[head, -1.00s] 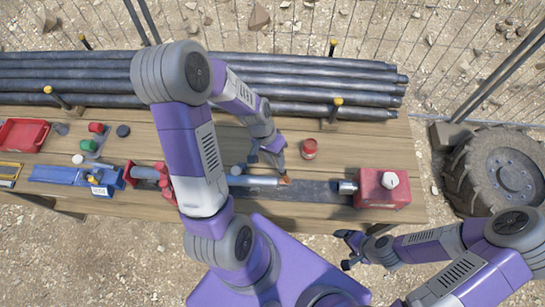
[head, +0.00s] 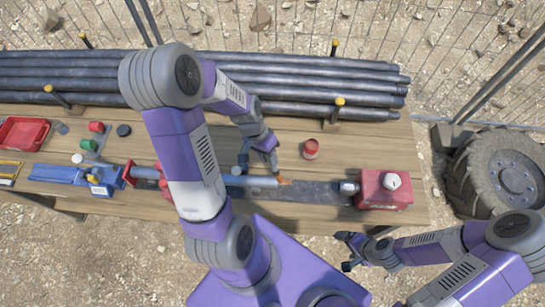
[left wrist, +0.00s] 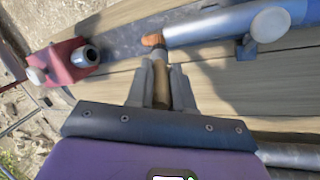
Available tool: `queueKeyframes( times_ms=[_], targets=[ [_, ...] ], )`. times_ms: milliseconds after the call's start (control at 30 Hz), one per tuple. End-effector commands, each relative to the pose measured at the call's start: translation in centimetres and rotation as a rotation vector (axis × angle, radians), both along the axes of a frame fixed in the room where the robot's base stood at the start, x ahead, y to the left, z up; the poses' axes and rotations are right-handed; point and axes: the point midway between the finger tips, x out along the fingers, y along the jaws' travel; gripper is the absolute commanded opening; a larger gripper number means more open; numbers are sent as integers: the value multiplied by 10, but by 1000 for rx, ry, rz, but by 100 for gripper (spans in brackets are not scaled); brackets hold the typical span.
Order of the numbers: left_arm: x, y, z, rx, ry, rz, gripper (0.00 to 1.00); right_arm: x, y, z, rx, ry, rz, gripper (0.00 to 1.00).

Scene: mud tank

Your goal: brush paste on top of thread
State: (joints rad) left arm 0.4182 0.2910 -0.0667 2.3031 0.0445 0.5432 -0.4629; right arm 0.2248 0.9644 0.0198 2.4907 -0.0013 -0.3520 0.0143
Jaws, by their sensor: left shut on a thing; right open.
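My left gripper (head: 273,168) is shut on a brush with a wooden handle (left wrist: 161,86). Its orange-brown bristles (left wrist: 153,40) are at the right end of the grey pipe (head: 250,181), where the thread lies; they also show in the head view (head: 285,182). A red can (head: 311,150), likely the paste, stands behind and to the right. My right gripper (head: 347,251) is open and empty, off the table's front edge.
A red machine (head: 385,190) with a white knob stands at the table's right end. A blue vise (head: 75,175) is at the left. Several dark pipes (head: 300,75) lie along the back. Bare planks (head: 360,148) show beside the can.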

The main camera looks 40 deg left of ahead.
Motion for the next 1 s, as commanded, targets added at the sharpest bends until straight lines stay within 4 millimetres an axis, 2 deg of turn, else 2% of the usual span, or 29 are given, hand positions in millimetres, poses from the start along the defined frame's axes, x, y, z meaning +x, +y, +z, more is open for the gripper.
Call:
queueKeyframes(
  times_ms=[700,1000],
  targets=[
    [18,-29,-2,0,-1,-4,0,0,0,-5,0,0,0,87],
    [14,-22,0,0,-2,-2,0,0,0,-5,0,0,0,87]
  ],
)
